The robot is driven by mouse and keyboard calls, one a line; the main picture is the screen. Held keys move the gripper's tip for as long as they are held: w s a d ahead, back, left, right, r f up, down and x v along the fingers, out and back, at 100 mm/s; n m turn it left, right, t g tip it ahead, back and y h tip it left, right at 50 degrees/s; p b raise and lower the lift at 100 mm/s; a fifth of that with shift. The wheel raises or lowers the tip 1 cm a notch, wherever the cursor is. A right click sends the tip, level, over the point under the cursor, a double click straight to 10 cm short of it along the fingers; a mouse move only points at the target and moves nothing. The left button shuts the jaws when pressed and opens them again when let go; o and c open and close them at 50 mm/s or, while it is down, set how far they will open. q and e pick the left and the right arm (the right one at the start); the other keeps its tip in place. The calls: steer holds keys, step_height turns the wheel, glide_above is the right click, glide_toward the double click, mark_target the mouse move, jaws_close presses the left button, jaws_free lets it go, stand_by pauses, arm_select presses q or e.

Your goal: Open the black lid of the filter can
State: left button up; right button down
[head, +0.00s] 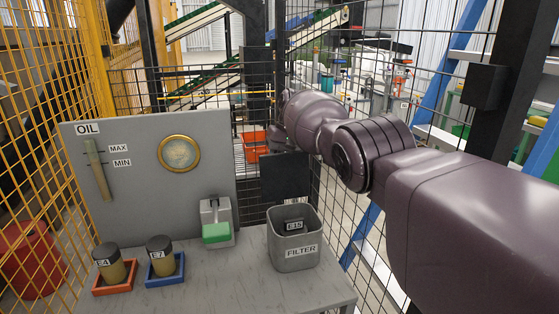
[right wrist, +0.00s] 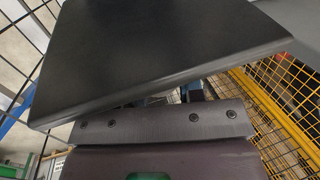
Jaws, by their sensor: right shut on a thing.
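The grey filter can (head: 296,258), labelled FILTER, stands on the right of the grey table. Its black lid (head: 286,178) stands raised at the back of the can, so the mouth is uncovered. A dark filter marked E15 (head: 294,227) sits inside. In the right wrist view the lid (right wrist: 150,50) fills the upper part as a broad dark plate. My right gripper (right wrist: 192,92) is shut on the lid; the contact is mostly hidden behind the plate. In the head view my right arm reaches in above and behind the lid. My left gripper is out of view.
Two filters marked E4 (head: 110,264) and E7 (head: 160,257) stand in red and blue trays. A grey device with a green front (head: 216,232) sits beside the can. A grey OIL panel (head: 140,215) stands behind. Black and yellow mesh fences surround the table.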

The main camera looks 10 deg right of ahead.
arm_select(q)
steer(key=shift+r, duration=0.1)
arm_select(e)
steer(key=shift+w+r, duration=0.1)
steer(key=shift+r, duration=0.15)
steer(key=c, duration=1)
jaws_free()
steer(key=shift+o, duration=1.2)
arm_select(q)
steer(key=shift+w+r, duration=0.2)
arm_select(e)
steer(key=shift+f, duration=0.15)
arm_select(q)
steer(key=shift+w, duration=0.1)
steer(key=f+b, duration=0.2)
steer(key=b, duration=0.1)
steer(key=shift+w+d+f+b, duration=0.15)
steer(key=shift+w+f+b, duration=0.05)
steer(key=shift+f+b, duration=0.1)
arm_select(e)
steer(key=v, duration=1.1)
